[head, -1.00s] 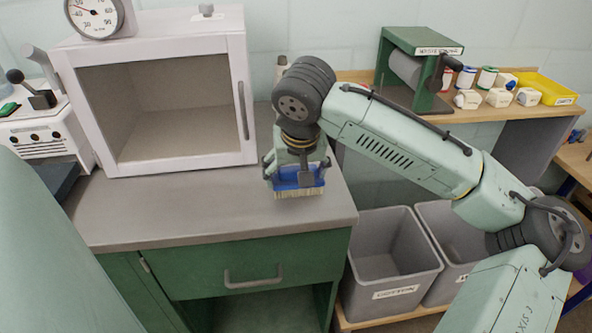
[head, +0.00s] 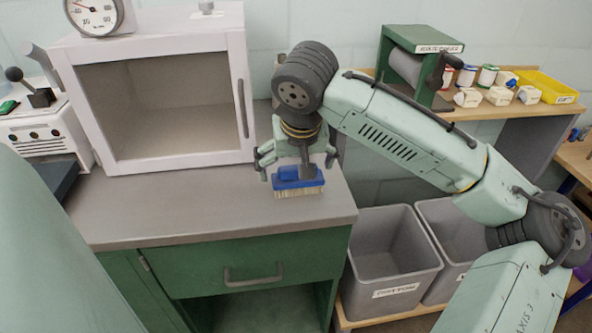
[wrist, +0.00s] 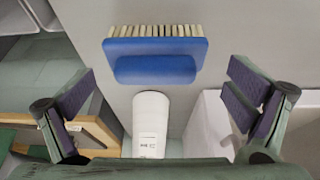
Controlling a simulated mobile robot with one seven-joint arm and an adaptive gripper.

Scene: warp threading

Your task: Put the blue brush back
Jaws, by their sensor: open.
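The blue brush (head: 298,182) with pale bristles rests on the grey worktop (head: 190,205), near its right end, bristles toward the front edge. In the wrist view the brush (wrist: 155,58) lies beyond the fingertips, with a clear gap on both sides. My gripper (head: 298,168) is open just above and behind the brush in the head view. Its two fingers stand wide apart in the wrist view (wrist: 160,100), with nothing between them touching the pads.
A white cabinet (head: 243,60) with a glass front stands left of my gripper. A white bottle-like object (wrist: 150,122) shows behind the brush in the wrist view. Grey bins (head: 385,285) stand below right. The front-left worktop is clear.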

